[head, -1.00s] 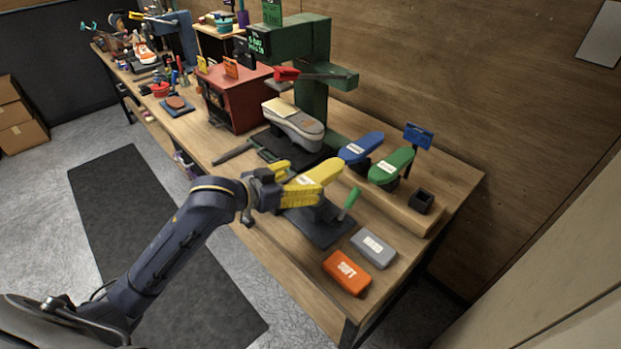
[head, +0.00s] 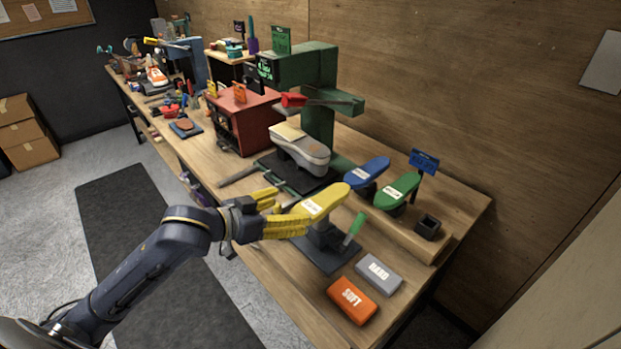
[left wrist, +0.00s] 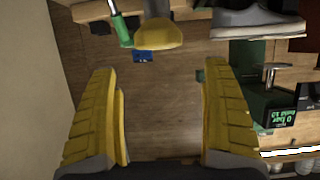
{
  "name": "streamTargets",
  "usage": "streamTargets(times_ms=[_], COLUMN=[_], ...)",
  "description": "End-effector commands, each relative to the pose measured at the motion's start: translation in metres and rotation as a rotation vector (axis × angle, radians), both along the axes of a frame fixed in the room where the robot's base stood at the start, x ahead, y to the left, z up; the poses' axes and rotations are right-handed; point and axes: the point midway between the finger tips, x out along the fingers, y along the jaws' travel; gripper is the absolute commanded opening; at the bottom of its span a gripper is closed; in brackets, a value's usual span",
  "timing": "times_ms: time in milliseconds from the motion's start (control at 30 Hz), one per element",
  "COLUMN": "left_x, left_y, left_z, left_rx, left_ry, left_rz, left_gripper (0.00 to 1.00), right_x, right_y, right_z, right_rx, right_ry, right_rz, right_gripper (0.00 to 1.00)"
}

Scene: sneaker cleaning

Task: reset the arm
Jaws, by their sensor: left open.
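My left gripper (head: 289,206) is open in the head view, its ribbed yellow fingers apart just left of a yellow sole-shaped form (head: 325,201) with a white label. In the left wrist view my left gripper (left wrist: 160,75) shows both fingers spread wide with nothing between them. The yellow form also shows at the top of the left wrist view (left wrist: 160,36), beyond the fingertips. In the head view I cannot tell whether the lower finger touches the form. My right gripper is not in view.
A grey sneaker (head: 303,147) stands behind the yellow form. Blue (head: 368,171) and green forms (head: 398,190) stand to the right. A green-handled tool (head: 355,228), an orange SOFT block (head: 352,300) and a grey HARD block (head: 379,274) lie nearer. Open floor (head: 230,280) lies left.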

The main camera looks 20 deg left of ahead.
Motion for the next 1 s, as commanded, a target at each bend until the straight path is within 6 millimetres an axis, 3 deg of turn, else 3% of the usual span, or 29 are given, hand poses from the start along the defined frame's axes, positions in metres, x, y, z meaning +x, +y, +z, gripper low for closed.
streamTargets(times_ms=[167, 367, 600, 800, 1000], left_x=[-0.003, -0.021, -0.082, -0.134, -0.180], left_y=[0.001, 0.014, 0.044, 0.065, 0.079], left_z=[-0.015, -0.080, -0.172, -0.214, -0.239], left_rx=[0.029, 0.194, 0.513, 0.717, 0.863], left_ry=[0.000, 0.008, 0.114, 0.224, 0.327], left_rz=[0.019, 0.109, 0.233, 0.278, 0.292], left_gripper=[0.83, 0.83, 0.83, 0.83, 0.83], right_x=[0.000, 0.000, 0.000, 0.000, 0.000], right_y=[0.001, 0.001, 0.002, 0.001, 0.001], right_z=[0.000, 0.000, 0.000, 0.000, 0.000], right_rx=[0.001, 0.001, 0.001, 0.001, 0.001], right_ry=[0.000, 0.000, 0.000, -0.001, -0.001], right_rz=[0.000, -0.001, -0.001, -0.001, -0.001], right_gripper=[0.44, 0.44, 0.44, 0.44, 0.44])
